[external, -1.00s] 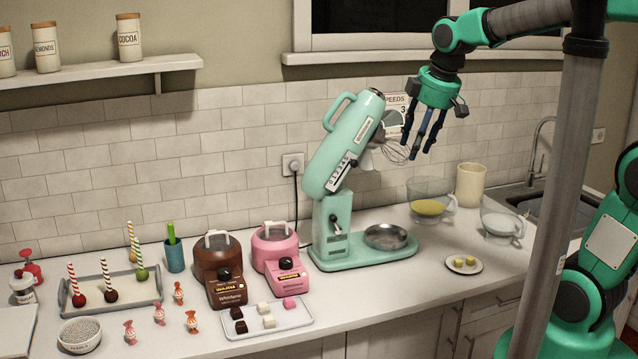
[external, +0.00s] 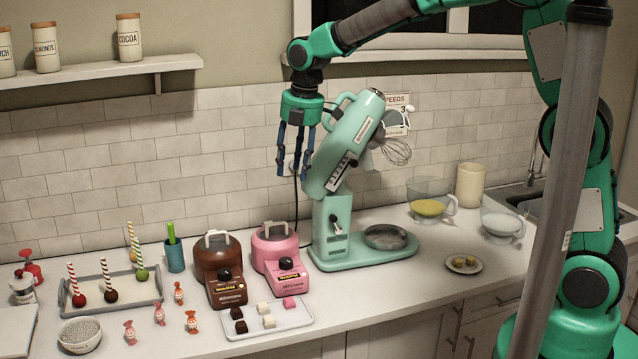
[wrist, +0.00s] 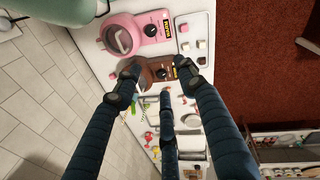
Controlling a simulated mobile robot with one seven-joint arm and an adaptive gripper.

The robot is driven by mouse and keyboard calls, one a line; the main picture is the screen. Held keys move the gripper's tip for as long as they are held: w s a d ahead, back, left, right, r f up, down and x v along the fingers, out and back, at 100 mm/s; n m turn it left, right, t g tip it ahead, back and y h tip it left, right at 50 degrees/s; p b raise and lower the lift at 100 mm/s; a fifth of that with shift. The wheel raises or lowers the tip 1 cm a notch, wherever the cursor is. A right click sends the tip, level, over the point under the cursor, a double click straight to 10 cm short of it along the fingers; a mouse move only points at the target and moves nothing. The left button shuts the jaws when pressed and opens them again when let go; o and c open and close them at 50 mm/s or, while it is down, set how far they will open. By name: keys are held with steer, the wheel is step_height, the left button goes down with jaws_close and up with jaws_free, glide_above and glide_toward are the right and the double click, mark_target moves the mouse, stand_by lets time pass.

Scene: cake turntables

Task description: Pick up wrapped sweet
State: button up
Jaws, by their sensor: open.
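Several small wrapped sweets with orange-red and white wrappers lie on the counter in the external view: one (external: 179,293) near the brown melter, one (external: 159,314) to its lower left, one (external: 192,321) below, and one (external: 130,332) nearer the front left. My gripper (external: 296,168) hangs open and empty, fingers down, high above the counter. It is above the pink melter and beside the mint mixer, well up and to the right of the sweets. In the wrist view its three fingers are spread; the sweets there are too small to tell apart surely.
The mint stand mixer (external: 335,200) stands right of my gripper. The brown melter (external: 218,265) and pink melter (external: 278,250) stand below. A tray (external: 130,297) with cake pops, a teal cup (external: 175,257) and a sprinkle bowl (external: 80,341) surround the sweets.

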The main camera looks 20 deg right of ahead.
steer(key=a+f+n+p, duration=0.1)
steer(key=a+f+n, duration=0.2)
steer(key=a+f, duration=0.35)
steer(key=a+f+n+p, duration=0.1)
steer(key=a+f+n, duration=0.25)
steer(key=a, duration=0.65)
steer(key=n+g+h+p, duration=0.1)
steer(key=n+g+p, duration=0.1)
steer(key=n, duration=0.5)
glide_above(195, 306)
step_height(195, 306, down, 12)
steer(key=shift+r, duration=0.1)
steer(key=shift+f, duration=4.3)
steer(key=shift+f+p, duration=0.45)
steer(key=shift+f, duration=2.2)
